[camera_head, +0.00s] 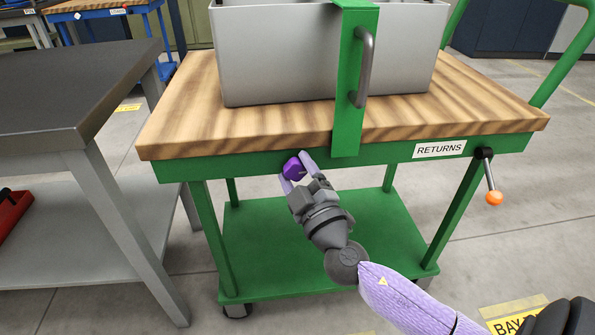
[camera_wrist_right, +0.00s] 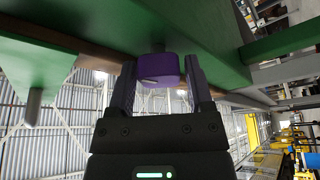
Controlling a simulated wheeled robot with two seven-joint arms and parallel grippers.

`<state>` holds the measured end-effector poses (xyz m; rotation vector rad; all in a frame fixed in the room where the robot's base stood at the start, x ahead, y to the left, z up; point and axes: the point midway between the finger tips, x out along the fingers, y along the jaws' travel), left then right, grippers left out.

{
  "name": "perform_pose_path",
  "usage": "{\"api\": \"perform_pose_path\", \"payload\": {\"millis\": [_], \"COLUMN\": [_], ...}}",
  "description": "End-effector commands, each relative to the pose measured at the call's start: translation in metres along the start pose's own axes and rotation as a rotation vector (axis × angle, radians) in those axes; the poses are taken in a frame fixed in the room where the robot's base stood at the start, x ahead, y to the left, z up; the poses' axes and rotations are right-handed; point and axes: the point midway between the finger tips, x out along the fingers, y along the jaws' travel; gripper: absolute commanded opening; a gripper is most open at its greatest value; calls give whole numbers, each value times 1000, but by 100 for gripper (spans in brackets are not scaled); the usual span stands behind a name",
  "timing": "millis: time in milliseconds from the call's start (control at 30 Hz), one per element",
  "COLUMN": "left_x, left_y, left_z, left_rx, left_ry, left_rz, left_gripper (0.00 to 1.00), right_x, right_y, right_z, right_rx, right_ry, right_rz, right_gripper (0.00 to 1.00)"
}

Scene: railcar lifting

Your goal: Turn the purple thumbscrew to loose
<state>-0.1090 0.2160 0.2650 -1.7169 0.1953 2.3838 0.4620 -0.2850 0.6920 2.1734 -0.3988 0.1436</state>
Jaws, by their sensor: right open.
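The purple thumbscrew (camera_head: 293,168) sits under the front edge of the green cart (camera_head: 250,167). In the right wrist view the thumbscrew (camera_wrist_right: 157,70) hangs from the green frame on a short shank. My right gripper (camera_head: 293,172) comes up from below. In the wrist view my right gripper (camera_wrist_right: 160,88) is open, with one finger on each side of the thumbscrew. I cannot tell whether the fingers touch it. My left gripper is not in view.
A grey bin (camera_head: 285,60) stands on the cart's wooden top (camera_head: 190,120), with a green strap bracket (camera_head: 348,130) and handle in front. A crank with an orange knob (camera_head: 494,197) hangs right of the RETURNS label (camera_head: 440,149). A grey table (camera_head: 60,100) stands close on the left.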

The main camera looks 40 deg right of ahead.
Motion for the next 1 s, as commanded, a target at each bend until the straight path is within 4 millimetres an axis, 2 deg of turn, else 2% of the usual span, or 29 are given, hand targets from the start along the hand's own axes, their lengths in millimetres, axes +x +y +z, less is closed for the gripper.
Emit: {"api": "perform_pose_path", "payload": {"millis": [33,67,333,667,1000], "left_x": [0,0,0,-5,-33], "left_y": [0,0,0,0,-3], "left_z": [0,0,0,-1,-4], "left_rx": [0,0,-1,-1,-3], "left_ry": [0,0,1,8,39], "left_rz": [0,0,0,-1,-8], "left_gripper": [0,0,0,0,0], "right_x": [0,0,0,0,1], "right_y": [0,0,0,2,6], "right_z": [0,0,0,-1,-4], "right_rx": [0,0,0,-38,-262], "right_ry": [0,0,0,0,-1], "right_rz": [0,0,0,-16,-106], "right_gripper": [64,57,0,0,0]}}
